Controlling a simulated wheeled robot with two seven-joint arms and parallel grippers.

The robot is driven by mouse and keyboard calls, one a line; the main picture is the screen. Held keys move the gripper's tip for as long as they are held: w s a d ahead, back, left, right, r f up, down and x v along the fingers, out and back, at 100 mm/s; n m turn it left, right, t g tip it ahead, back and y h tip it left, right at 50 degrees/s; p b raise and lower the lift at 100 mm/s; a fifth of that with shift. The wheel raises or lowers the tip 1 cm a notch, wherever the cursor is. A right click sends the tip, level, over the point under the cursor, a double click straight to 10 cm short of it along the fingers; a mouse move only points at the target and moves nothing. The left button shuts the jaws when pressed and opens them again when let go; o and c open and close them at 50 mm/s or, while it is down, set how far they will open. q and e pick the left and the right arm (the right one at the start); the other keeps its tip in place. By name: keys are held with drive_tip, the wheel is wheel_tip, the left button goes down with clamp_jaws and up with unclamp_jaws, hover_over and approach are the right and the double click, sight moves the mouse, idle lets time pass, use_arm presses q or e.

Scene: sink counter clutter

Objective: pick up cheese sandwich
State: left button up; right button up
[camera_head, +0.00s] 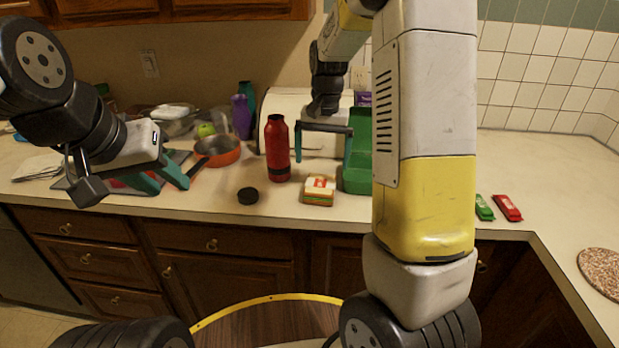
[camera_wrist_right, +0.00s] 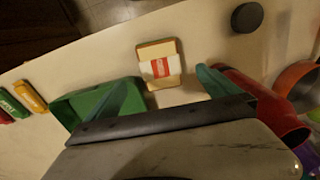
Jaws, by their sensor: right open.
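The cheese sandwich (camera_head: 319,187), square with a red and white wrapper band, lies flat on the counter near its front edge, right of the red bottle. It also shows in the right wrist view (camera_wrist_right: 158,66), at upper centre. My right gripper (camera_head: 324,158) is open and empty, above and behind the sandwich in the head view. In the right wrist view its teal fingers (camera_wrist_right: 168,84) are spread wide, with the sandwich just beyond the gap between them. My left gripper (camera_head: 172,187) is open and empty above the counter at the left.
A red bottle (camera_head: 277,148) stands left of the sandwich and a green bin (camera_head: 358,178) stands right of it. A black lid (camera_head: 248,195) lies near the front edge. An orange pan (camera_head: 219,151) is farther left. Green and red packets (camera_head: 507,208) lie at the right.

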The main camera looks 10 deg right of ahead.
sight(320, 183)
drive_tip(key=f, duration=0.9)
drive_tip(key=shift+w+f, duration=0.3)
drive_tip(key=shift+w, duration=0.1)
drive_tip(key=c, duration=1.5)
drive_tip(key=shift+r, duration=0.1)
drive_tip(key=shift+r, duration=0.65)
wheel_tip(320, 183, up, 2)
drive_tip(key=shift+r, duration=0.15)
drive_tip(key=s+a, duration=0.1)
drive_tip(key=s, duration=0.4)
drive_tip(key=s+a, duration=0.2)
drive_tip(key=s, duration=0.3)
drive_tip(key=s+a+r, duration=0.1)
drive_tip(key=s+a, duration=0.1)
drive_tip(key=s, duration=0.3)
drive_tip(key=shift+a+r, duration=0.1)
drive_tip(key=shift+a, duration=0.15)
